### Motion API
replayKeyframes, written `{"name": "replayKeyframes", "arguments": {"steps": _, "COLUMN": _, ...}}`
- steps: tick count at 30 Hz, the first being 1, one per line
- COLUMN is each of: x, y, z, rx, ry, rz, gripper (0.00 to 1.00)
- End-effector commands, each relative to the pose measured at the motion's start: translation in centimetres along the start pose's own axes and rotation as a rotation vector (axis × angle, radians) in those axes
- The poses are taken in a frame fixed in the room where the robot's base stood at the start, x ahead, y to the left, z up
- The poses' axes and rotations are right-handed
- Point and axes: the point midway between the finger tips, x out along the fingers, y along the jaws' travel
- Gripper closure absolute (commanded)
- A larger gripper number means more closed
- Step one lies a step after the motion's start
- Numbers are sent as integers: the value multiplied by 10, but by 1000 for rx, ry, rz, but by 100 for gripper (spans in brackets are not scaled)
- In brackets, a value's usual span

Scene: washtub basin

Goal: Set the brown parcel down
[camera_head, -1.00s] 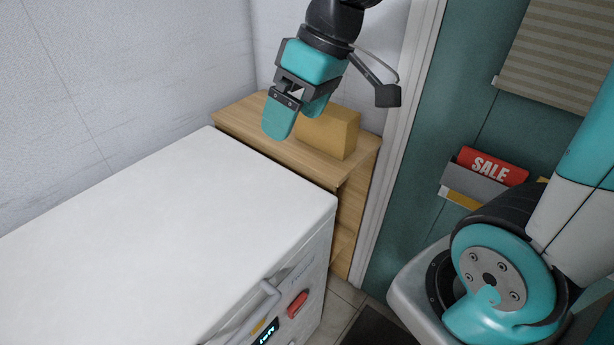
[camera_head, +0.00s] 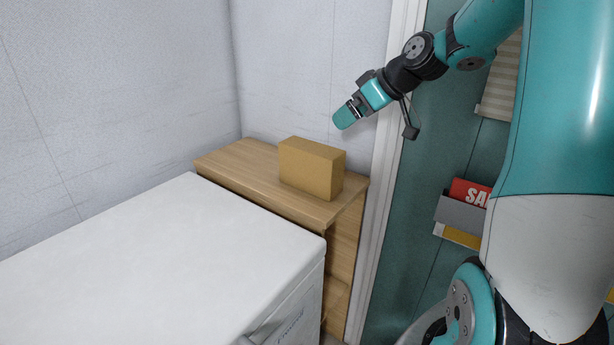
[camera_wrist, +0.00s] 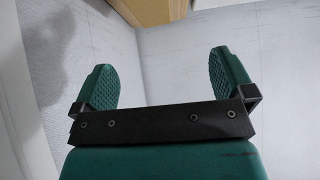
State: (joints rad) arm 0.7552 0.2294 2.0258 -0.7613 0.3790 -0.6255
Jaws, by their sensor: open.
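The brown parcel (camera_head: 311,168) rests upright on the top of a wooden shelf unit (camera_head: 240,160) in the corner, toward its right end. My gripper (camera_head: 343,119) is above and to the right of the parcel, apart from it and empty. In the wrist view my gripper (camera_wrist: 166,82) shows its two green fingers spread wide with nothing between them. A tan-brown surface (camera_wrist: 150,10) shows at the top edge of the wrist view; I cannot tell whether it is the parcel or the shelf.
A white appliance (camera_head: 150,265) with a flat, empty top stands in front of the shelf unit. A teal door (camera_head: 420,200) with a white frame (camera_head: 385,170) is to the right. A grey holder with a red SALE card (camera_head: 468,192) hangs on it. The shelf's left part is clear.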

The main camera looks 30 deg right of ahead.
Motion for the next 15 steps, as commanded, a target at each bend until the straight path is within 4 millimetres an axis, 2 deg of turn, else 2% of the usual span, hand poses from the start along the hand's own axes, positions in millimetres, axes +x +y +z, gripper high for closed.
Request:
{"name": "replayKeyframes", "arguments": {"steps": 1, "x": 0, "y": 10, "z": 3, "rx": 0, "ry": 9, "rz": 15, "gripper": 0}}
{"name": "replayKeyframes", "arguments": {"steps": 5, "x": 13, "y": 14, "z": 2, "rx": -3, "ry": 12, "rz": 23, "gripper": 0}}
{"name": "replayKeyframes", "arguments": {"steps": 15, "x": 98, "y": 4, "z": -6, "rx": -10, "ry": -3, "rz": 24, "gripper": 0}}
